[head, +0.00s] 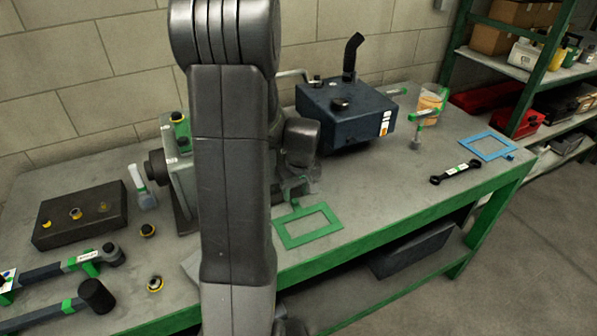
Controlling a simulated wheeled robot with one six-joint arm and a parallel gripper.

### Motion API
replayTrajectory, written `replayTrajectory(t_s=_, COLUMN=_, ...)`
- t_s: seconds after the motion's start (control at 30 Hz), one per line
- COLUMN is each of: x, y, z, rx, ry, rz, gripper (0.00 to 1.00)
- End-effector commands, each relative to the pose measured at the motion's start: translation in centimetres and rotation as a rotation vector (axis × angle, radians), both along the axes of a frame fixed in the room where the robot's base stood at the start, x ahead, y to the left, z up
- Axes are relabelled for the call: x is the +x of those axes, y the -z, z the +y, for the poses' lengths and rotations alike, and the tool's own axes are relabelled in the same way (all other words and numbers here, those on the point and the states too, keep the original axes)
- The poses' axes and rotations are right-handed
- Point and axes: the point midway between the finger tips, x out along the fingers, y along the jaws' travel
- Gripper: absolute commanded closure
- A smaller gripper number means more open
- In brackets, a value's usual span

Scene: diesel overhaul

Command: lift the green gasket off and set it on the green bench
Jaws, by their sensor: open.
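The green gasket (317,237), a flat rectangular frame with a small tab, appears to lie flat on the grey top near the front edge of the green bench (375,184). My gripper (298,190) is open, just behind the gasket and close to its tab. Whether the fingers touch the tab is too small to tell. My arm crosses the middle of the view and hides much of the engine block (180,185) behind it.
A dark blue tank (345,118) stands behind the gripper. A blue gasket (487,146) and a wrench (455,172) lie at the right. A black block (80,215) and hammer-like tools (95,295) are at the left. Bench top right of the green gasket is clear.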

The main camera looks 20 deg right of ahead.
Motion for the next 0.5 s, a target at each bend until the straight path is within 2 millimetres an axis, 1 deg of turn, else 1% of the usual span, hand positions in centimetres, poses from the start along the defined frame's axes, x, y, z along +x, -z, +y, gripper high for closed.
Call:
replayTrajectory(t_s=0.03, x=-0.1, y=-1.0, z=-0.1, rx=-0.002, ry=0.001, rz=-0.006, gripper=0.59)
replayTrajectory(t_s=0.3, x=-1.2, y=-6.2, z=-0.1, rx=-0.003, ry=0.001, rz=-0.004, gripper=0.59)
replayTrajectory(t_s=0.5, x=-1.8, y=-9.1, z=-0.2, rx=-0.002, ry=0.001, rz=-0.002, gripper=0.59)
